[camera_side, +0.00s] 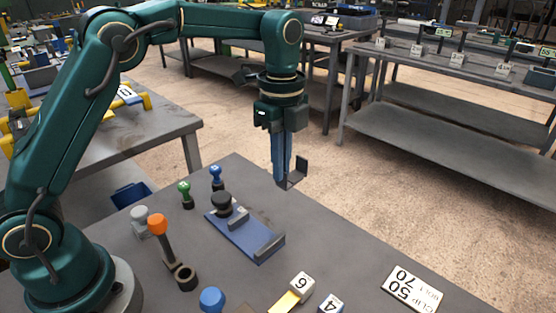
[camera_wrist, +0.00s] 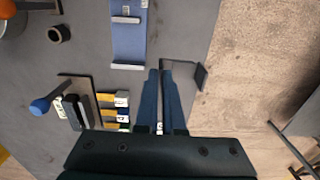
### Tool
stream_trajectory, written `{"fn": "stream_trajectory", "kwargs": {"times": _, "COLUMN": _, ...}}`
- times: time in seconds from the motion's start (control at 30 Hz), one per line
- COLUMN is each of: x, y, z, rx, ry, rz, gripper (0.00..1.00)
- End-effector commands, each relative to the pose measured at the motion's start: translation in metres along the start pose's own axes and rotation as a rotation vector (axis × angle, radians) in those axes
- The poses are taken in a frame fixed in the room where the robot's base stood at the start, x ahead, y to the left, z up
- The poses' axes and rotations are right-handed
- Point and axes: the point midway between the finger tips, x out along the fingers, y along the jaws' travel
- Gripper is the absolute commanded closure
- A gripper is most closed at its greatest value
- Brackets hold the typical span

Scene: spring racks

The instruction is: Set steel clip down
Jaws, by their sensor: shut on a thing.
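My gripper (camera_side: 281,182) points straight down with its blue fingers shut on the steel clip (camera_side: 297,174), a dark angled piece with upturned ends. In the wrist view the clip (camera_wrist: 201,76) reaches right from the fingertips (camera_wrist: 161,72) and overlaps the table's right edge. The clip appears held above the table; its exact height is hard to tell. Part of it is hidden by the fingers. A blue fixture plate (camera_side: 236,236) with grey upright blocks lies left of the gripper in the side view, and ahead of it in the wrist view (camera_wrist: 129,40).
Blue (camera_side: 216,172) and green (camera_side: 184,188) knobs, an orange-topped lever (camera_side: 158,224) and a dark ring (camera_side: 186,277) stand around the plate. Number blocks (camera_side: 302,283) and a "CLIP 50 BOLT 70" sign (camera_side: 411,287) are nearer the camera. The grey tabletop (camera_side: 345,262) is bare right of the plate.

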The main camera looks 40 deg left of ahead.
Motion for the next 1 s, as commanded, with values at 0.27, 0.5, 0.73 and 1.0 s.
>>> {"fn": "stream_trajectory", "kwargs": {"times": 0.27, "x": 0.038, "y": -0.005, "z": -0.062, "rx": 0.004, "ry": -0.001, "rz": 0.003, "gripper": 1.00}}
{"fn": "stream_trajectory", "kwargs": {"times": 0.5, "x": 0.054, "y": -0.008, "z": -0.090, "rx": -0.001, "ry": 0.000, "rz": 0.000, "gripper": 1.00}}
{"fn": "stream_trajectory", "kwargs": {"times": 0.73, "x": 0.079, "y": -0.007, "z": -0.091, "rx": -0.004, "ry": -0.001, "rz": 0.004, "gripper": 1.00}}
{"fn": "stream_trajectory", "kwargs": {"times": 1.0, "x": 0.095, "y": -0.008, "z": -0.091, "rx": -0.003, "ry": 0.001, "rz": -0.001, "gripper": 1.00}}
